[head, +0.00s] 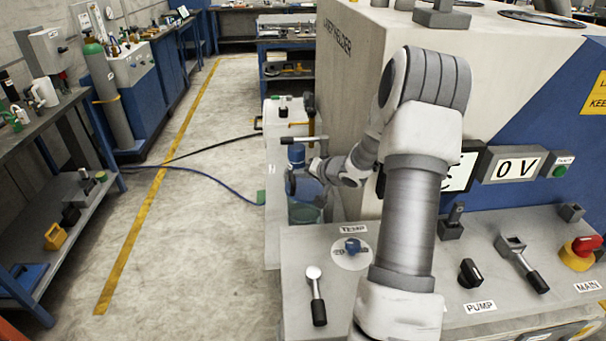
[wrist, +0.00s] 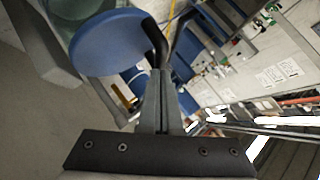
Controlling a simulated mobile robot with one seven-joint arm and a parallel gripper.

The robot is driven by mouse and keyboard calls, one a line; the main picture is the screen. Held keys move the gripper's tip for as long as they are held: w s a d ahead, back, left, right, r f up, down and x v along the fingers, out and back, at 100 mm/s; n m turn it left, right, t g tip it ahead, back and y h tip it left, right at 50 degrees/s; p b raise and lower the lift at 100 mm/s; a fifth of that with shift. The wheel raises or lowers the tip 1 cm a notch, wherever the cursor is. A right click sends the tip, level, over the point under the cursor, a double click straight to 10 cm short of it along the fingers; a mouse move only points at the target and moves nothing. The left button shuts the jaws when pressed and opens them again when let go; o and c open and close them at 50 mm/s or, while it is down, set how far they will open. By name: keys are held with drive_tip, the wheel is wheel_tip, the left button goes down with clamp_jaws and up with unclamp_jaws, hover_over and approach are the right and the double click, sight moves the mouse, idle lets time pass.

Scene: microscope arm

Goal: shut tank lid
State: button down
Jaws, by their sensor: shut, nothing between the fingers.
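The tank (head: 304,212) is a clear, greenish-blue cylinder beside the machine in the head view, partly hidden behind my wrist. Part of its round glass shows at the top left of the wrist view (wrist: 92,10). The blue lid (wrist: 108,43) is a round disc in the wrist view with a dark curved handle (wrist: 154,38) at its right edge. In the head view a blue part shows above my wrist; I cannot tell the lid's exact angle. My gripper (wrist: 159,75) is shut and empty, its fingertips close to the handle; whether they touch is unclear.
The grey control panel (head: 395,245) with levers and knobs lies below my arm, and the large machine body (head: 330,100) stands behind it. Blue and black cables (head: 205,173) cross the floor left of the tank. The floor beyond the yellow line is open up to the shelves.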

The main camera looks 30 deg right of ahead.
drive_tip(key=shift+w+a+f+p, duration=0.2)
drive_tip(key=shift+a+p, duration=0.1)
drive_tip(key=shift+p, duration=0.15)
drive_tip(key=shift+a+f+n+g+h, duration=0.3)
drive_tip(key=shift+f+n+g+h, duration=0.15)
drive_tip(key=shift+h, duration=0.15)
